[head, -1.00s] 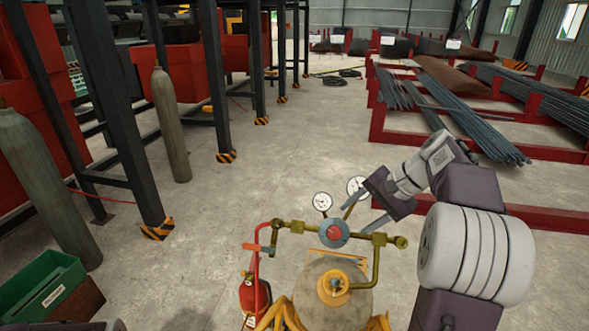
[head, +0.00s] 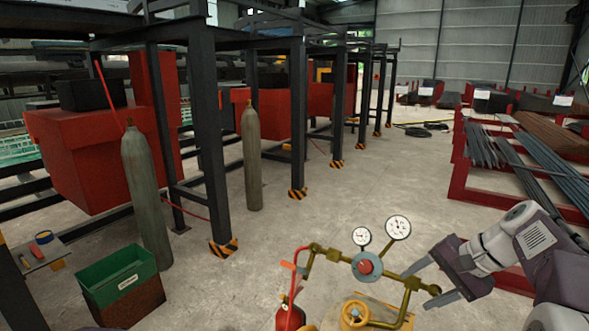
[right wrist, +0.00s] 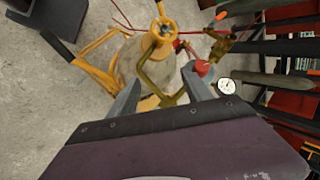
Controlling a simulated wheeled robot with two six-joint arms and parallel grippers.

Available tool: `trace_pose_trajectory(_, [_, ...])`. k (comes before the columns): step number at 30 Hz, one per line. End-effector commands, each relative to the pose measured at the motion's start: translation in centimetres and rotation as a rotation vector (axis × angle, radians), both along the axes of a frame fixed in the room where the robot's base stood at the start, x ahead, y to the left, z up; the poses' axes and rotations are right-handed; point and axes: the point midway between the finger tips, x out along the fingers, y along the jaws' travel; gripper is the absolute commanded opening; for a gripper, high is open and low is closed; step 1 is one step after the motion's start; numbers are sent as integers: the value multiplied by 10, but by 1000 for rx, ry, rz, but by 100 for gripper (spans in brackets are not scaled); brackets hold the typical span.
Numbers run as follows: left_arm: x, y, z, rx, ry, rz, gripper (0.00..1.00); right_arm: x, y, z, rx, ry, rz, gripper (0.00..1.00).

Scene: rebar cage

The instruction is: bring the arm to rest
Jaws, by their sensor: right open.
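My right gripper (head: 432,278) is at the lower right of the head view, beside the brass pipework of a gas cylinder rig. Its two fingers are apart, with nothing seen held between them. The right wrist view shows the open fingers (right wrist: 160,92) with a bent brass pipe of the rig behind the gap. I cannot tell whether a finger touches the pipe. My left gripper is not in view.
The rig's brass valve wheel (head: 355,313) and dial gauge (head: 397,228) stand close to my right gripper. A red extinguisher (head: 290,317), a green bin (head: 116,275) and grey cylinders (head: 146,190) are to the left. Red rebar racks (head: 459,170) stand right. The middle floor is clear.

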Motion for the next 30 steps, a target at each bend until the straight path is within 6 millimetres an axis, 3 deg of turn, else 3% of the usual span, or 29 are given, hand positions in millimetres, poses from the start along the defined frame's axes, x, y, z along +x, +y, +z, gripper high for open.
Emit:
trace_pose_trajectory(8, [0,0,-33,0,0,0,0,-25,75,-67,-14,100,185,58])
trace_pose_trajectory(11, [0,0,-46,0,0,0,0,-45,100,-106,-58,150,268,58])
trace_pose_trajectory(14, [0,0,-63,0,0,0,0,-75,122,-160,-140,200,377,58])
trace_pose_trajectory(15, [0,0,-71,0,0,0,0,-92,128,-187,-189,219,434,58])
trace_pose_trajectory(18, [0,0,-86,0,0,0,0,-138,129,-251,-343,239,599,58])
trace_pose_trajectory(21, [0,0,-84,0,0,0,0,-169,111,-286,-475,216,723,58])
trace_pose_trajectory(24, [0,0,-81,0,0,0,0,-172,97,-299,-558,157,784,58])
trace_pose_trajectory(27, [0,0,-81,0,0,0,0,-155,94,-298,-597,93,793,58])
trace_pose_trajectory(30, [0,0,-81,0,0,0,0,-154,94,-298,-599,86,796,58])
